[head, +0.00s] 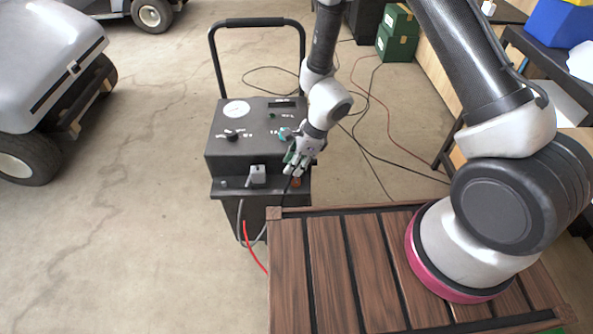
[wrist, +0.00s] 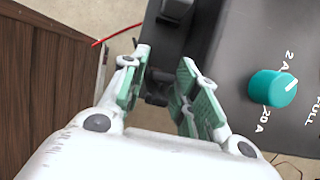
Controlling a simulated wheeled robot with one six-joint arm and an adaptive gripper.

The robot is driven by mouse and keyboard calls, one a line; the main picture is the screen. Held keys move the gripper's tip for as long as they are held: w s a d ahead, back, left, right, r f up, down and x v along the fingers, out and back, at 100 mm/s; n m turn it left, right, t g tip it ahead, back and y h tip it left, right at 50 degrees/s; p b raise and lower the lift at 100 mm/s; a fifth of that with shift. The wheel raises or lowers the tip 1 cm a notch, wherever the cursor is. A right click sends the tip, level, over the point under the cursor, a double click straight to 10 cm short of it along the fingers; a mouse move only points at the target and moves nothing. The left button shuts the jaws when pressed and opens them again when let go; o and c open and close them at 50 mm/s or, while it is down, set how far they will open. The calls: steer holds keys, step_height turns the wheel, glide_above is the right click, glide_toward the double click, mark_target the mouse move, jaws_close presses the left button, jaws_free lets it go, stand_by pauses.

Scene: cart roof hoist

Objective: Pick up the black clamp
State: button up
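My gripper (head: 293,170) reaches down to the front ledge of the charger cart (head: 256,140). In the wrist view, its two green-padded fingers (wrist: 162,86) stand apart. A small dark part, which looks like the black clamp (wrist: 157,92), lies between them. The fingers look open on either side of it; whether a pad touches it is hard to tell. In the head view the gripper mostly hides the clamp, and a black cable hangs down below the fingers.
A grey clamp (head: 258,174) sits on the same ledge, left of my gripper. A teal knob (wrist: 273,88) is close to the right finger. A slatted wooden surface (head: 330,270) lies in front of the cart. Golf carts (head: 45,75) stand at left; cables (head: 370,110) cross the floor.

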steer(key=shift+x, duration=1.5)
jaws_close()
steer(key=shift+r, duration=0.15)
step_height(320, 180, up, 10)
steer(key=shift+f, duration=0.1)
